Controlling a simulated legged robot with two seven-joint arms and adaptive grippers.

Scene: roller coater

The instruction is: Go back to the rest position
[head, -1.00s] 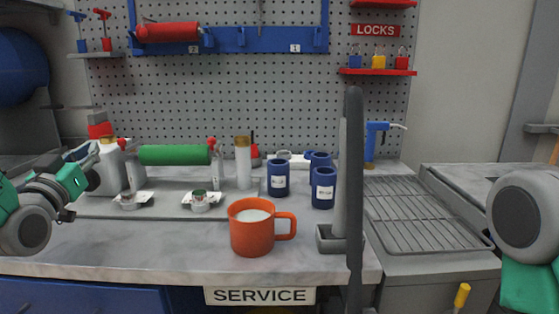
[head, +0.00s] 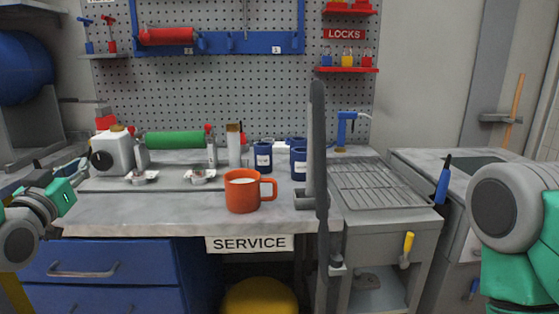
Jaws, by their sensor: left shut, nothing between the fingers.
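My left gripper (head: 76,170) is at the left edge, beside the left end of the workbench (head: 120,222). It is shut and holds nothing. Part of my left arm shows behind it. On the right only a grey and green part of my right arm shows; its gripper is out of view. A green roller (head: 174,140) lies across its stand at the back of the bench. An orange mug (head: 243,192) with white contents stands upright near the front edge, apart from my gripper.
A white jug (head: 115,155) stands close to my left gripper. Dark blue cups (head: 299,164) stand behind the mug. A tall grey post (head: 318,150) rises at the bench's right end. A wire rack (head: 375,185) lies right of it. A red roller (head: 168,36) hangs on the pegboard.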

